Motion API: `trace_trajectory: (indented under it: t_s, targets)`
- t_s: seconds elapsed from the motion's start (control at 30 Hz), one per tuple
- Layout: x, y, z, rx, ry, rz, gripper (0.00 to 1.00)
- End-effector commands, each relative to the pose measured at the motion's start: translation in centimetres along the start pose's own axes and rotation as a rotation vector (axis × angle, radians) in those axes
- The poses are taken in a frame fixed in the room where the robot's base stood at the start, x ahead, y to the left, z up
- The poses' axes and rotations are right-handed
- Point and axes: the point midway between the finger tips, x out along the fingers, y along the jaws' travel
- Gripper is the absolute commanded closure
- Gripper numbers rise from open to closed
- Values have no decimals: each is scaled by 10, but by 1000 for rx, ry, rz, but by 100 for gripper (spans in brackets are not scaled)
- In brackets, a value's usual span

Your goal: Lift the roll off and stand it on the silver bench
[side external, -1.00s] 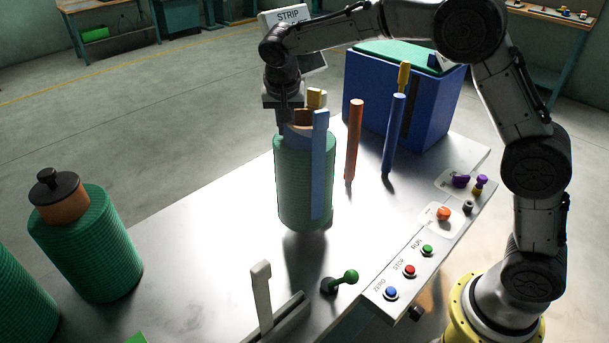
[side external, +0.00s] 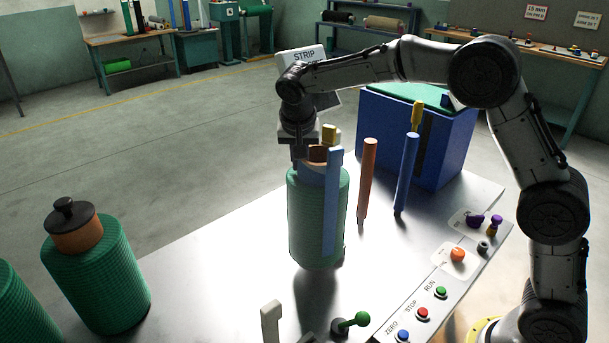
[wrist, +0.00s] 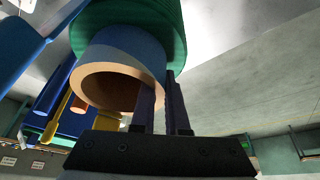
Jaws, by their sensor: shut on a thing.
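The roll (side external: 305,225) is green netting on a brown core with a blue end band. It stands upright at the middle of the silver bench (side external: 225,255), with a dark reflection below it. I cannot tell whether its base touches the bench. My gripper (side external: 305,160) points down at the top of the roll. In the wrist view, my gripper (wrist: 160,105) is shut on the wall of the roll's core (wrist: 95,85), one finger inside the bore and one outside. A flat blue upright bar (side external: 333,205) stands in front of the roll and hides part of it.
An orange post (side external: 367,180) and a blue post (side external: 407,172) stand right of the roll, before a blue bin (side external: 450,145). A button panel (side external: 440,290) and green-knobbed lever (side external: 360,319) are nearer. Another green roll (side external: 97,275) with a black cap is left.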

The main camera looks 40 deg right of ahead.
Motion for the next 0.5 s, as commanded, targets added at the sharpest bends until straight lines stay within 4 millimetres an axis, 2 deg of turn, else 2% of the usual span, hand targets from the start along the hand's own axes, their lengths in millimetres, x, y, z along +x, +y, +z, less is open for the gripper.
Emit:
trace_trajectory:
  t_s: [0.27, 0.5]
  targets:
    - [-48, -2, -22, 4, 14, -16, 100]
    - [-102, -2, -44, 5, 14, -17, 100]
